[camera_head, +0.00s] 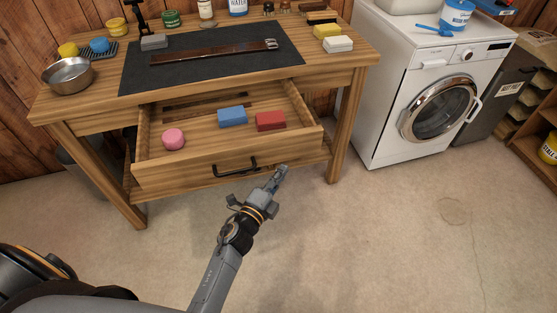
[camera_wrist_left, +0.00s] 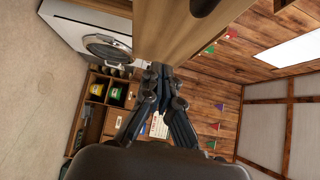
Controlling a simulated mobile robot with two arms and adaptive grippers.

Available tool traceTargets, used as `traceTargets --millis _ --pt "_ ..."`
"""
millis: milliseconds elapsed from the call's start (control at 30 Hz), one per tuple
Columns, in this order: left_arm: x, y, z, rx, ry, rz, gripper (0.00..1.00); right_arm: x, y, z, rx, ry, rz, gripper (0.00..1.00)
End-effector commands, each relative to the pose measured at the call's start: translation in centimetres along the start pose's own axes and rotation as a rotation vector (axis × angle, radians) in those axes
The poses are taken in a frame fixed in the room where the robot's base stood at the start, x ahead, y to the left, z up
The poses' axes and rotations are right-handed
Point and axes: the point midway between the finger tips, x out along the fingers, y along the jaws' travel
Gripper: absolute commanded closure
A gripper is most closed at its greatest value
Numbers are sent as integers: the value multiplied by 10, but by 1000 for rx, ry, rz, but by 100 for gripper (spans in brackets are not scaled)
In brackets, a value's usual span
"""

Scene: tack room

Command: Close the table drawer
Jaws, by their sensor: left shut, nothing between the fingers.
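The wooden table (camera_head: 340,110) has its drawer (camera_head: 291,152) pulled out toward me. A black bar handle (camera_head: 236,168) sits on the drawer front. Inside lie a pink round item (camera_head: 173,139), a blue block (camera_head: 232,117) and a red block (camera_head: 270,121). My left gripper (camera_head: 280,173) is shut and empty, close to the lower right part of the drawer front, right of the handle. I cannot tell if it touches. In the left wrist view, the shut fingertips (camera_wrist_left: 157,72) are by the wooden drawer front (camera_wrist_left: 180,32). My right gripper is not in view.
On the tabletop are a dark mat (camera_head: 200,68) with a brown strap (camera_head: 214,51), a metal bowl (camera_head: 68,75), sponges and jars. A white washing machine (camera_head: 391,85) stands to the right. The floor (camera_head: 370,230) in front is clear.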

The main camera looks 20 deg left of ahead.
Motion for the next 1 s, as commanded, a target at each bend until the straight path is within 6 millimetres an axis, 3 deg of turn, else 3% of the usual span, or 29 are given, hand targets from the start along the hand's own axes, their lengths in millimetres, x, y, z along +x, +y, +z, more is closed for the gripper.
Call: traceTargets --millis 100,300,800,1000 --pt "18 -1 11 0 -2 -1 100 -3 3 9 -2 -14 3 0" --pt "32 0 25 -1 -1 1 100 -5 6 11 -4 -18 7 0" --pt "36 1 29 -2 0 2 100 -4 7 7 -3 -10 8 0" --pt "47 1 40 1 0 -1 100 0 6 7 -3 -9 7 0"
